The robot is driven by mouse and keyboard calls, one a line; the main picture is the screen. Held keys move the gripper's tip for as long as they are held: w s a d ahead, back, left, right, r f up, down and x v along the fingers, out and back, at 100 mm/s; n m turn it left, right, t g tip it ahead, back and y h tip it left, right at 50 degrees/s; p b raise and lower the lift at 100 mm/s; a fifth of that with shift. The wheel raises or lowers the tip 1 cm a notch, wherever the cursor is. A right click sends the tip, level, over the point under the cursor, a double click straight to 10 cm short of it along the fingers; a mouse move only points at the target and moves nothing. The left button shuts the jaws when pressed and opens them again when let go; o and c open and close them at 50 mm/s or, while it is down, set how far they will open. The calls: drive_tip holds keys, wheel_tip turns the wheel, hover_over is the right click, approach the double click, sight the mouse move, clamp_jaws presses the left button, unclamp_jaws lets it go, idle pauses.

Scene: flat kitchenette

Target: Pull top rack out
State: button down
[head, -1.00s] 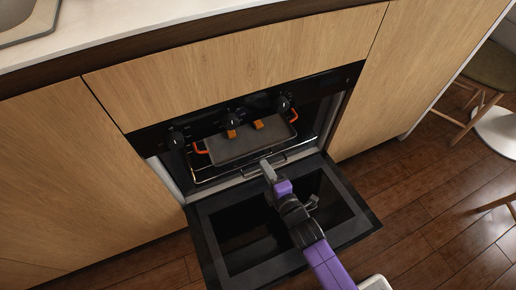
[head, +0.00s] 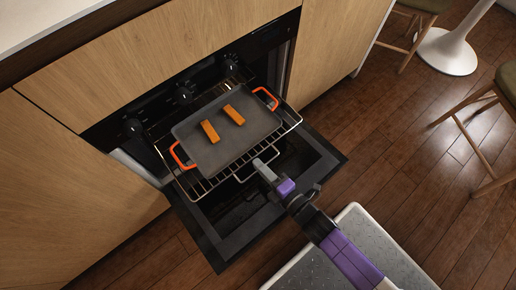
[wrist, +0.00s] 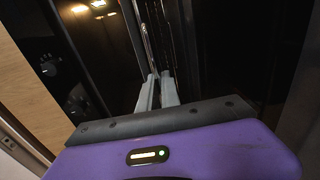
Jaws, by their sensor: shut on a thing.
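The top rack (head: 199,187) is a wire rack that sticks well out of the oven, over the lowered door. A dark grey tray (head: 222,152) with orange handles lies on it, bearing two orange-brown sticks (head: 221,122). My gripper (head: 262,167) is at the rack's front and is shut on its front wire loop. In the wrist view my gripper's two pale fingers (wrist: 157,93) are close together at a thin metal bar (wrist: 147,35). The exact contact is dark and hard to see there.
The oven door (head: 325,155) is folded down below the rack. Black knobs (head: 183,94) line the panel above. Wooden cabinets (head: 73,168) flank the oven. Stools (head: 480,125) stand at the right, with clear wooden floor (head: 400,140) before them.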

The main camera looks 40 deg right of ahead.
drive_tip(key=c, duration=1.6)
unclamp_jaws()
drive_tip(key=s, duration=0.2)
drive_tip(key=s+r+p, duration=0.1)
drive_tip(key=s, duration=0.4)
drive_tip(key=shift+s+r, duration=0.25)
drive_tip(key=shift+s, duration=0.1)
